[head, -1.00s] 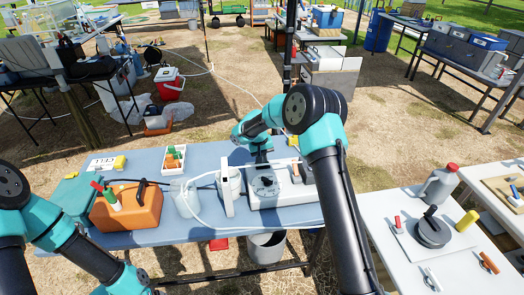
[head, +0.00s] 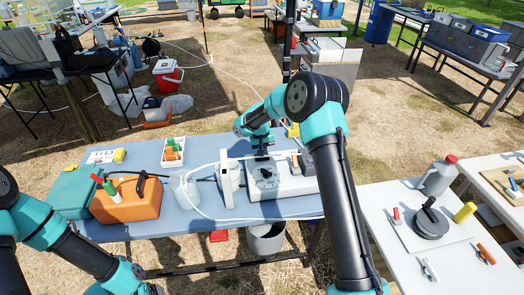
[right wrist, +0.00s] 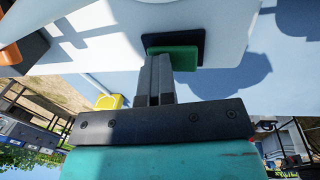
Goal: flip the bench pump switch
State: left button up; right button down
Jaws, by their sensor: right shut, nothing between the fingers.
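The bench pump (head: 290,188) is a pale box with a dark round head on its front, standing on the blue bench at right of centre. My right gripper (right wrist: 154,82) is shut and empty. In the right wrist view its fingertips are at the pump's green switch (right wrist: 180,58), which sits in a black surround. The tips overlap the switch's near edge; I cannot tell whether they touch it. In the head view the right gripper (head: 262,153) is over the back of the pump, and the switch is not discernible. My left arm enters at lower left; its gripper is out of frame.
A white upright unit (head: 228,182) and a translucent jug (head: 185,187) stand left of the pump, with a pale hose looping in front. An orange case (head: 125,200) is farther left. A grey bucket (head: 266,240) is below the bench. A white table (head: 400,240) stands at right.

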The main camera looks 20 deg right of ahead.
jog(key=shift+a+f, duration=0.15)
jog(key=shift+a, duration=0.05)
jog(key=shift+w+a, duration=0.2)
jog(key=shift+a, duration=0.5)
jog(key=shift+r, duration=0.2)
notch_tip(320, 180, up, 14)
jog(key=a, duration=0.2)
jog(key=shift+w+a+f, duration=0.15)
jog(key=shift+w+a, duration=0.1)
jog(key=shift+w, duration=0.05)
